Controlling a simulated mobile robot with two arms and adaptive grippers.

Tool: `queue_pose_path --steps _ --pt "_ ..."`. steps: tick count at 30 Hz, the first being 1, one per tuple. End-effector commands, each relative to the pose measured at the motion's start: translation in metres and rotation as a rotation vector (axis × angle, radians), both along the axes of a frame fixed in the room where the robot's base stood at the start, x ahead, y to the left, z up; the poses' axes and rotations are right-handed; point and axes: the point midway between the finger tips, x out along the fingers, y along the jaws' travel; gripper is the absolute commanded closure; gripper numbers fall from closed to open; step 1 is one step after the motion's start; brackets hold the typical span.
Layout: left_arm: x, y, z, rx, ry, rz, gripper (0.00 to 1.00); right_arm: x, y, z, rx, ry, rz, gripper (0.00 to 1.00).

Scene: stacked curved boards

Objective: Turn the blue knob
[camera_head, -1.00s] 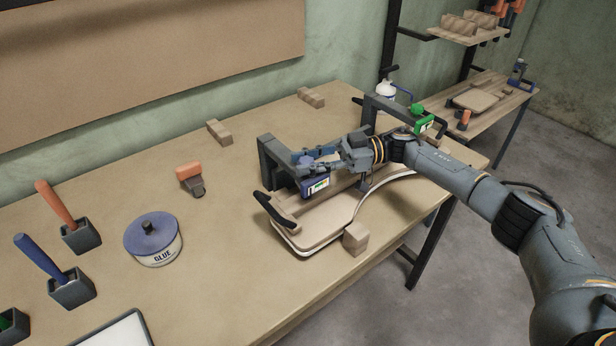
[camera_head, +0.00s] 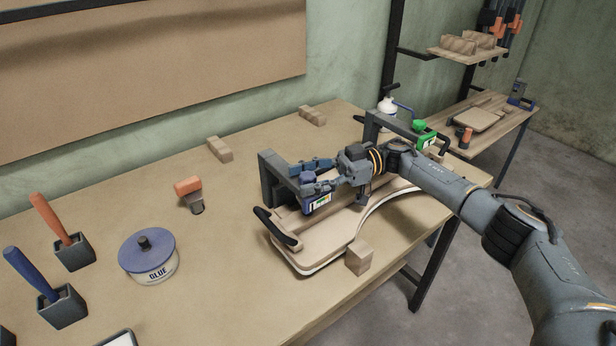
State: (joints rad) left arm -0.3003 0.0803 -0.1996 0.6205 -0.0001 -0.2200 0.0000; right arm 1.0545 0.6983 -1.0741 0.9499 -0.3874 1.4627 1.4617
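The blue knob (camera_head: 306,176) sits on top of the left clamp (camera_head: 272,180), above its blue body with a small display (camera_head: 318,203). My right gripper (camera_head: 309,175) reaches in from the right, with one finger on the far side of the knob and one on the near side. The fingers partly cover the knob, and I cannot tell whether they press on it. The clamp stands at the left end of the stacked curved boards (camera_head: 318,246). My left gripper is not in view.
A second clamp with a green knob (camera_head: 419,125) stands behind my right arm. A wooden block (camera_head: 359,256) is at the boards' front edge. A glue tin (camera_head: 148,258), an orange-handled tool (camera_head: 188,189) and brush holders (camera_head: 62,306) stand to the left on the table (camera_head: 215,290).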

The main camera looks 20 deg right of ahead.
Motion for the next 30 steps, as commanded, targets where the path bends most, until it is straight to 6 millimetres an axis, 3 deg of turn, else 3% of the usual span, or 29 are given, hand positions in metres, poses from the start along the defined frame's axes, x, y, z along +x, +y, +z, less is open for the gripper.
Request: queue_pose_path --steps 10,24,30 --pt "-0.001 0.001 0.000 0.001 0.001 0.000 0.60 0.002 -0.011 0.001 0.000 -0.001 -0.004 0.45" --pt "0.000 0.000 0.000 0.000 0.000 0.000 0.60 0.008 -0.093 0.001 0.001 -0.001 -0.004 0.45" --pt "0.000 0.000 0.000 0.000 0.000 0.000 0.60 0.010 -0.108 0.000 -0.002 -0.002 -0.003 0.45"
